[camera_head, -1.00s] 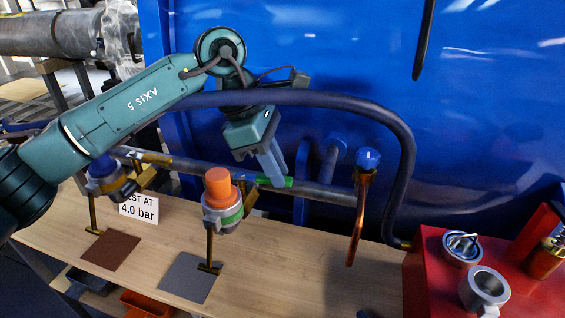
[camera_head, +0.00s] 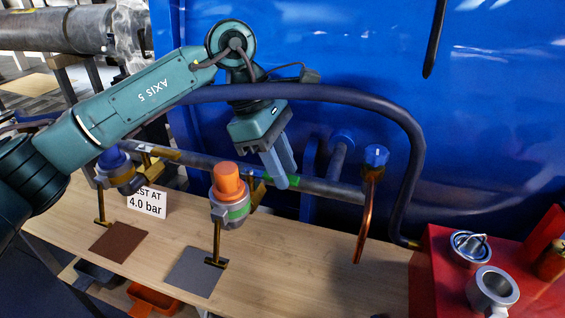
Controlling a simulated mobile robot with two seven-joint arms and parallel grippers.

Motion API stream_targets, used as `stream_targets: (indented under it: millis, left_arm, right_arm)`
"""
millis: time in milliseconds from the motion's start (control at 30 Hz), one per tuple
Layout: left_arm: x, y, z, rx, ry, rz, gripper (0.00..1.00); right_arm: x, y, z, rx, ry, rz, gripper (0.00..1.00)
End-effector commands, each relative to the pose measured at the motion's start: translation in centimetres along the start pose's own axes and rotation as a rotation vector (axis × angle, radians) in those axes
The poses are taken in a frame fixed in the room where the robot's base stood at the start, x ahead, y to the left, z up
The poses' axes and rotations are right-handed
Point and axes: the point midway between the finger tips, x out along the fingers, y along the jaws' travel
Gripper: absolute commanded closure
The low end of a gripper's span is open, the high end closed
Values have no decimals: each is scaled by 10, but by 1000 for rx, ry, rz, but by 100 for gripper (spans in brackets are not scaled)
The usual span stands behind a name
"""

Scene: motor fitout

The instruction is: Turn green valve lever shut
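A valve (camera_head: 229,208) with an orange cap and a green band sits on the grey pipe at the middle, with a brass T-ended rod hanging below it. A green piece (camera_head: 293,184) lies along the pipe to its right; I cannot tell whether it is the lever's grip or a band on the pipe. My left gripper (camera_head: 286,178) points down at this green piece, its two fingers apart with nothing seen between them. One fingertip overlaps the green in the picture; contact is unclear. My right gripper is not in view.
A blue-capped valve (camera_head: 117,168) stands left on the pipe. A copper tube with a blue cap (camera_head: 376,156) hangs to the right. A thick dark hose (camera_head: 330,101) arches above. A red stand (camera_head: 445,275) with metal fittings is at right. The wooden bench (camera_head: 290,260) is mostly clear.

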Motion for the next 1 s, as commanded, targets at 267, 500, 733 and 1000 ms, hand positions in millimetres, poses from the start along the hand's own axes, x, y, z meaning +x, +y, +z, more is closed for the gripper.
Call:
stream_targets:
  millis: [267,500,733,1000]
  left_arm:
    - [0,0,0,-2,-1,1,61]
    - [-12,1,0,-3,-1,4,61]
    - [-60,1,0,-3,-1,6,61]
    - [-113,1,0,-2,-1,4,61]
  right_arm:
    - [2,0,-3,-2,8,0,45]
    - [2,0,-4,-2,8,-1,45]
    - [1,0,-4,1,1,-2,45]
    - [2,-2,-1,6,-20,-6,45]
